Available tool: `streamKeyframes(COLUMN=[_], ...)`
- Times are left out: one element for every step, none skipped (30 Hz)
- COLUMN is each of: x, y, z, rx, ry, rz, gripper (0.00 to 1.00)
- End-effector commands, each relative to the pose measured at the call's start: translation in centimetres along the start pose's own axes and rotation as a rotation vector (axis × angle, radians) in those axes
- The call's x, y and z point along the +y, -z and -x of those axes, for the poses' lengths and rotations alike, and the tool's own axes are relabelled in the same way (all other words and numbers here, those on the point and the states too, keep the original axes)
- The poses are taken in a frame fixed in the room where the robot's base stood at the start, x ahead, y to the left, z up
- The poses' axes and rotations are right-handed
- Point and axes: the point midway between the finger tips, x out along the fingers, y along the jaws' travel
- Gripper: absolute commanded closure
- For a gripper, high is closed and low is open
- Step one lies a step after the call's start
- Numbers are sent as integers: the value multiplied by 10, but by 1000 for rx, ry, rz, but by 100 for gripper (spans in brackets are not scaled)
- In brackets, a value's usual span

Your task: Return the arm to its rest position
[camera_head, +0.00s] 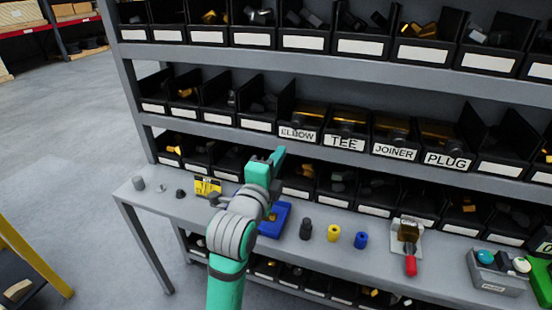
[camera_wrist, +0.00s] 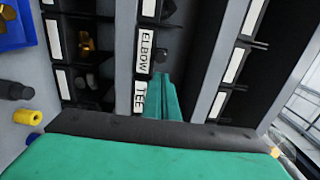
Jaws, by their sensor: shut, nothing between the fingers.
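My arm rises from the bottom of the head view, teal with grey joints, and reaches over the grey bench (camera_head: 385,262). My gripper (camera_head: 279,153) is in front of the shelf bins, just below the ELBOW bin (camera_head: 297,133). Its teal fingers are together with nothing between them. In the wrist view the shut fingers (camera_wrist: 164,92) point at the bin row, beside the ELBOW label (camera_wrist: 142,50) and the TEE label (camera_wrist: 139,97). Whether the fingers touch a bin cannot be told.
A blue tray (camera_head: 273,222) lies partly behind my arm. A dark cylinder (camera_head: 306,229), yellow piece (camera_head: 334,233) and blue piece (camera_head: 361,240) stand to its right. A red-handled valve (camera_head: 410,262) and grey box (camera_head: 497,277) are further right. Floor at left is open.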

Motion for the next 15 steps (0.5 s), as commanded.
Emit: streamKeyframes(x=[0,0,1,2,4,9,12,17,25,32,39,50,58,66,76], y=[0,1,1,1,2,2,3,3,5,6,8,8,10,12,13], z=[4,6,7,8,9,10,11,12,13,14,16,19,22,24,28], rx=[1,1,1,1,-1,-3,-6,-10,-15,-19,-24,-35,-41,-47,-58], ry=[1,1,2,2,4,7,11,16,22,29,35,43,51,56,64], rz=[0,0,5,12,23,45,66,94,136,173,211,265,306,347,399], gripper=[100,100,100,100,100,100,100,100,100,100,100,100,100,100,100])
